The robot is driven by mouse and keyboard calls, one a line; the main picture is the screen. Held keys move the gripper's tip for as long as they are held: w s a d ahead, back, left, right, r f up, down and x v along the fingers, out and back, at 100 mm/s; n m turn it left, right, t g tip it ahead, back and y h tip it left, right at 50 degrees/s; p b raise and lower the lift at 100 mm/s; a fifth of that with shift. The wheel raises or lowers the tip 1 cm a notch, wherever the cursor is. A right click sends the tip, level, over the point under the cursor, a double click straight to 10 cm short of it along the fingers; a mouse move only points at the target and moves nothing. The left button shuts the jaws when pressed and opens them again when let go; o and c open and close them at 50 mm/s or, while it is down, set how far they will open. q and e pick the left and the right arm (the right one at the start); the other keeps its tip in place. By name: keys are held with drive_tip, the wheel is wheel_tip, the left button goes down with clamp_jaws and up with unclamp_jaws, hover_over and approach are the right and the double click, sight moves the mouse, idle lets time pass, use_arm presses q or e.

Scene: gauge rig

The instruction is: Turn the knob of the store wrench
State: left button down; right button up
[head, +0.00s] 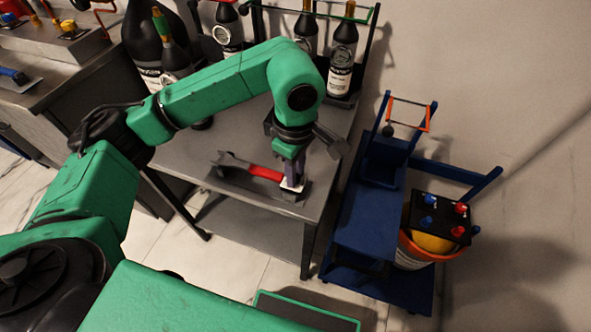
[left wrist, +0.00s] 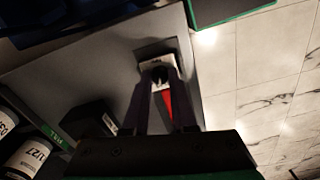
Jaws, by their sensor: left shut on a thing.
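The store wrench, with a grey head and a red handle (head: 263,172), lies on the grey table near its right side. Its red handle (left wrist: 167,106) also shows between my fingers in the left wrist view. A white piece (head: 293,186) sits at the handle's right end, and it shows as a white block (left wrist: 158,62) in the left wrist view. My left gripper (head: 292,178) points down there, with its fingertips (left wrist: 158,82) shut on a small dark part at the white piece, which looks like the knob. The fingers partly hide it. My right gripper is not in view.
Dark bottles (head: 343,58) stand along the table's back. A blue cart (head: 365,235) stands close to the table's right edge, with a black box of red and blue knobs (head: 440,217) beside it. The front of the tabletop (head: 190,160) is mostly bare.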

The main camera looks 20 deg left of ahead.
use_arm(q)
drive_tip(key=c, duration=0.7)
unclamp_jaws()
wheel_tip(320, 180, up, 15)
drive_tip(key=p, duration=0.1)
drive_tip(key=shift+f, duration=0.2)
drive_tip(key=shift+s+f, duration=0.1)
